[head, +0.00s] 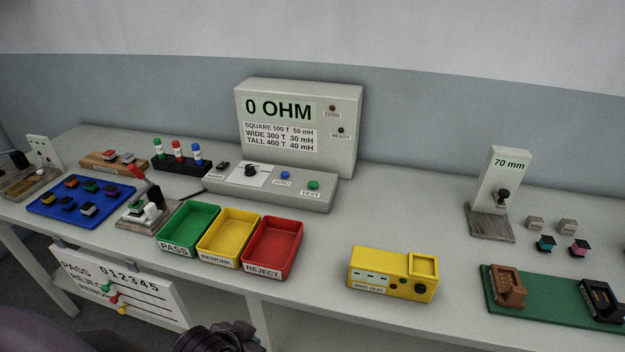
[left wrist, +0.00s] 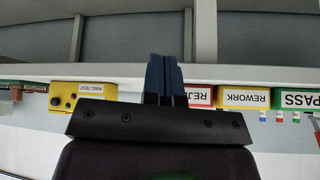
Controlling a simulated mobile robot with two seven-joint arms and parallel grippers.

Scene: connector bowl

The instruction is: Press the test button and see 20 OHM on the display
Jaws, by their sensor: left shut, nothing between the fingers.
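The green test button (head: 313,185) sits at the right end of the grey control panel (head: 262,188), above the label TEST. The display (head: 278,108) on the upright grey meter box (head: 345,135) reads 0 OHM. My left gripper (left wrist: 163,80) shows in the left wrist view with its dark fingers together and nothing between them. It is apart from the test button, and the button does not show in that view. Part of a dark arm of mine (head: 220,338) shows at the bottom of the head view, but no right gripper can be made out.
A blue button (head: 285,175) and a black knob (head: 250,170) share the panel. Green (head: 188,250), yellow (head: 222,262) and red (head: 268,272) trays stand in front of it. A yellow ring test box (head: 370,262) is to the right. The bench between panel and gauge stand (head: 492,225) is clear.

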